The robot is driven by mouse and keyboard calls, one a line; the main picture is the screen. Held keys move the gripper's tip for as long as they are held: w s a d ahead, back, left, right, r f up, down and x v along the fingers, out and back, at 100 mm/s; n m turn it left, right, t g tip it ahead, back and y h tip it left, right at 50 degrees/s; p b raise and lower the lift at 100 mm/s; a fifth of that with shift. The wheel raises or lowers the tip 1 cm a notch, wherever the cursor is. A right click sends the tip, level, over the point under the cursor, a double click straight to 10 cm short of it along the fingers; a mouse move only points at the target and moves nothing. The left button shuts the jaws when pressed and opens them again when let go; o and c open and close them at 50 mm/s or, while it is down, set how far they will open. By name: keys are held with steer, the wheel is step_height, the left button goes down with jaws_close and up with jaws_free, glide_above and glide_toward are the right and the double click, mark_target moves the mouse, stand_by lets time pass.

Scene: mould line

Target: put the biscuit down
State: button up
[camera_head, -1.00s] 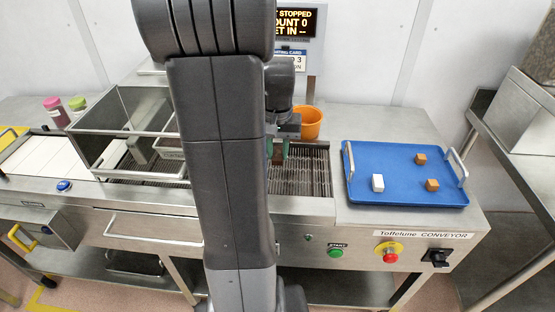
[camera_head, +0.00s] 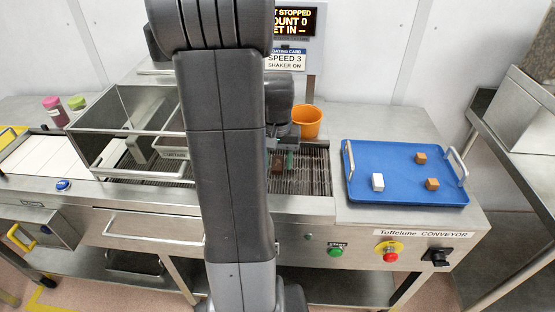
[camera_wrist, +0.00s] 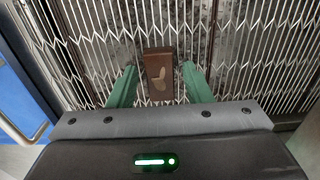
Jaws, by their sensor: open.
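The biscuit (camera_wrist: 159,72) is a brown block with a pale leaf-like mark on top. It lies on the wire mesh belt (camera_wrist: 240,45) of the conveyor. My gripper (camera_wrist: 153,78) is open, its green fingers on either side of the biscuit's near end with a gap at each side. In the head view the biscuit (camera_head: 277,163) shows small and dark beside a green finger of my gripper (camera_head: 284,160). My arm hides much of the belt left of it.
An orange cup (camera_head: 307,121) stands behind. A clear-walled frame (camera_head: 110,130) is at left. The display (camera_head: 297,22) reads stopped, count 0.

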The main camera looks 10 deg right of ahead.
mark_target(277, 164)
steer(key=shift+r, duration=0.1)
step_height(277, 164, up, 12)
steer(key=shift+p, duration=0.35)
steer(key=shift+c, duration=0.5)
stand_by(1.0)
